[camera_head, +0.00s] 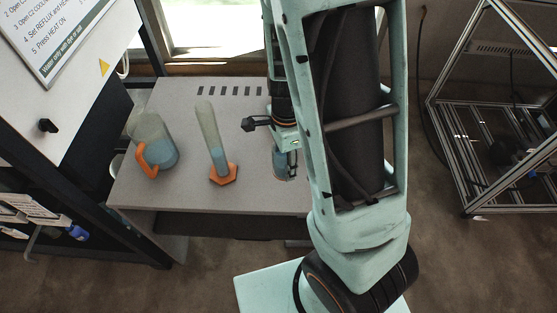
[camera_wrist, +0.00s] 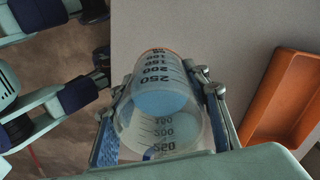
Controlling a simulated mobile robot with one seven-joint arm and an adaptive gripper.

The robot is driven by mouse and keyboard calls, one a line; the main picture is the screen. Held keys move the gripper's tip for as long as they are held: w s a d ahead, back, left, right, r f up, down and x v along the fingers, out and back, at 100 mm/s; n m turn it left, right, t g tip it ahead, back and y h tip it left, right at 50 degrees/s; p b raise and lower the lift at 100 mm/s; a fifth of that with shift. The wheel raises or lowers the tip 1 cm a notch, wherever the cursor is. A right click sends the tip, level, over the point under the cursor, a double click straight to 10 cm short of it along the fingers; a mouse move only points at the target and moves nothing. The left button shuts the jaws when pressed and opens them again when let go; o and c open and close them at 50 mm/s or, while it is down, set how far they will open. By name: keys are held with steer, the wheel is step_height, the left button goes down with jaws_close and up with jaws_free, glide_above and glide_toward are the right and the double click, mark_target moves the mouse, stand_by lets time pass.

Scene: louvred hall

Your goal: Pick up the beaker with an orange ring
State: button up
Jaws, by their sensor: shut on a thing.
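The beaker (camera_wrist: 165,97) is clear, with dark volume marks, blue liquid and an orange ring at its far end in the wrist view. My gripper (camera_wrist: 162,84) is shut on it, one finger along each side. In the head view the beaker (camera_head: 281,170) shows small at the right of the grey table, partly hidden by my gripper (camera_head: 287,150) and arm. I cannot tell whether its base touches the table.
On the grey table (camera_head: 185,198) stand a jug (camera_head: 160,130) with an orange handle and a measuring cylinder (camera_head: 212,135) on an orange base. An orange tray (camera_wrist: 290,92) lies right of the beaker in the wrist view. A metal frame (camera_head: 480,105) stands at the right.

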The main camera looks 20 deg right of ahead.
steer(key=s+d+r+b, duration=0.3)
steer(key=s+r+b, duration=0.2)
steer(key=s, duration=0.4)
steer(key=shift+s+r+b, duration=0.15)
steer(key=shift+s+b, duration=0.1)
steer(key=shift+b, duration=0.2)
